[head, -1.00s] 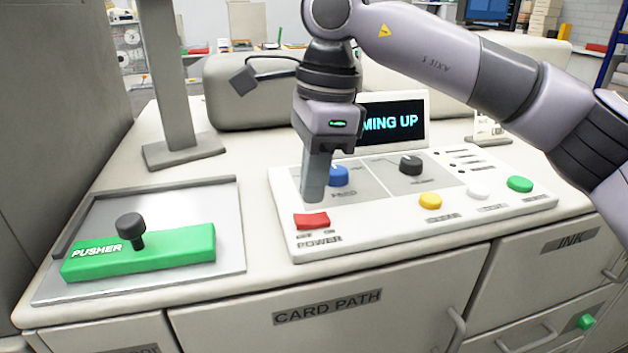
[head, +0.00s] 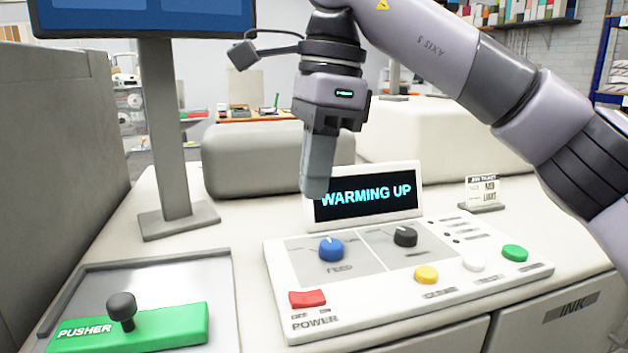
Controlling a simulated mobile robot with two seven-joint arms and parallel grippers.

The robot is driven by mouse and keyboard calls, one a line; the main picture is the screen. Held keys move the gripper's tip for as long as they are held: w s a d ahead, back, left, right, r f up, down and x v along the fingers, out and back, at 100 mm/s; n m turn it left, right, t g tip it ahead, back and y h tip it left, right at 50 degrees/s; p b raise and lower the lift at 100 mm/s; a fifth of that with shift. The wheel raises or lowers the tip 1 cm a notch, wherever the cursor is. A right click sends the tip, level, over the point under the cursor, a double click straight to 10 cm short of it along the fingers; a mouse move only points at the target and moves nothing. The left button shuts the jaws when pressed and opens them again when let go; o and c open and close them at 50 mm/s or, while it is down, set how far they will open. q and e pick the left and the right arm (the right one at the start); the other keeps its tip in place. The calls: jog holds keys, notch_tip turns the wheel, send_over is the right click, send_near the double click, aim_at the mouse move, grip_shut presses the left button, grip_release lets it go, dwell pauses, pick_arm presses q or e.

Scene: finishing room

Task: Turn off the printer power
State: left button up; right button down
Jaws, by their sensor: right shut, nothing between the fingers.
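The printer's control panel (head: 345,315) is a white slab on the machine top. Its red power switch (head: 307,298) sits at the front left corner, above the word POWER, with small OFF and ON marks below it. A small display (head: 366,201) behind the panel reads WARMING UP. My right gripper (head: 314,192) is shut and empty, pointing down. It is in the air above the back of the panel, apart from the switch, and covers the display's left edge. My left gripper is not in view.
A blue FEED knob (head: 331,249) and a black knob (head: 405,237) stand on the panel. Yellow (head: 427,274), white (head: 474,264) and green (head: 515,253) buttons line its right side. A green pusher (head: 130,328) with a black knob is at left. A monitor post (head: 172,140) stands behind.

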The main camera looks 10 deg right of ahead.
jog(key=s+n+t+b, duration=0.1)
jog(key=n, duration=0.5)
jog(key=s+n+t+b, duration=0.1)
jog(key=n, duration=0.5)
jog(key=s+a+n+t+h+b, duration=0.1)
jog(key=n, duration=0.5)
jog(key=shift+s+r, duration=0.2)
send_over(298, 293)
jog(key=s, duration=0.1)
jog(key=f, duration=1.2)
jog(key=shift+s+d, duration=0.2)
jog(key=shift+a+f, duration=0.1)
jog(key=shift+f, duration=0.7)
jog(key=shift+w, duration=0.1)
